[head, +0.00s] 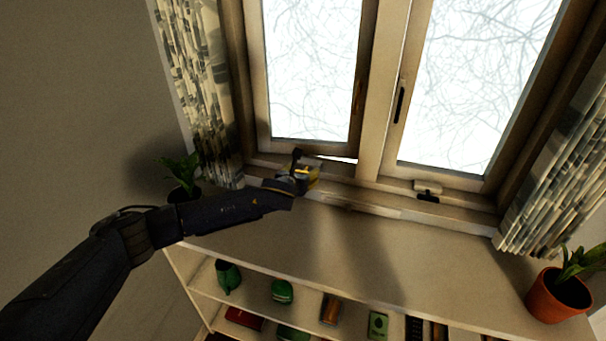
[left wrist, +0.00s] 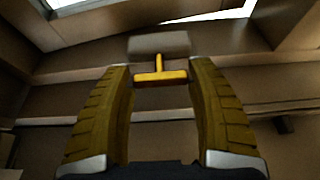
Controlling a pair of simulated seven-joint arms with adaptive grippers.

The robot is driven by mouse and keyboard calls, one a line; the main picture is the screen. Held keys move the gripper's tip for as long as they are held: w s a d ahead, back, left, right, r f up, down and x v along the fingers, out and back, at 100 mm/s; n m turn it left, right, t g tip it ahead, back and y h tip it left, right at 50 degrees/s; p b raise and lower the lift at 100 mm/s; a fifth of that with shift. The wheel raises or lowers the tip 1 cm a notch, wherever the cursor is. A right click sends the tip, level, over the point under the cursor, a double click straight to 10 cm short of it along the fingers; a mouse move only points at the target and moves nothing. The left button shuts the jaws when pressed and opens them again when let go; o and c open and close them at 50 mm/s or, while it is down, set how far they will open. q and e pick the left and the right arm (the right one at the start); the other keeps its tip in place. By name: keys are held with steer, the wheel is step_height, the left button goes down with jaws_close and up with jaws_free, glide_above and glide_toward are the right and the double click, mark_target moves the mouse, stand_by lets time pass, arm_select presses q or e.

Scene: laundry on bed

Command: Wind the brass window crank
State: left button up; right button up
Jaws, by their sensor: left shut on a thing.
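The brass window crank (left wrist: 160,77) shows in the left wrist view as a yellow T-shaped handle on a pale mount (left wrist: 158,44) at the window sill. My left gripper (head: 308,173) is at the foot of the left window sash (head: 310,80). In the left wrist view its two yellow ribbed fingers (left wrist: 160,82) are shut on the crank's crossbar, one at each end. In the head view the gripper mostly hides this crank. A thin bright gap shows under the left sash, which stands slightly open. My right gripper is not in view.
A second, dark crank (head: 428,191) sits under the right window (head: 475,80). A potted plant (head: 183,180) stands left of my gripper and another (head: 560,290) at the lower right. Patterned curtains (head: 550,195) hang at both sides. The shelf top (head: 400,250) is clear in the middle.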

arm_select(q)
steer(key=c, duration=0.3)
steer(key=shift+a, duration=0.1)
steer(key=shift+c, duration=0.2)
steer(key=n+h, duration=0.1)
steer(key=n, duration=0.2)
steer(key=shift+a+h, duration=0.1)
steer(key=shift+h, duration=0.3)
steer(key=o, duration=1.2)
steer(key=v, duration=1.1)
steer(key=shift+s+a+r, duration=0.25)
steer(key=shift+r, duration=0.1)
steer(key=shift+g, duration=0.3)
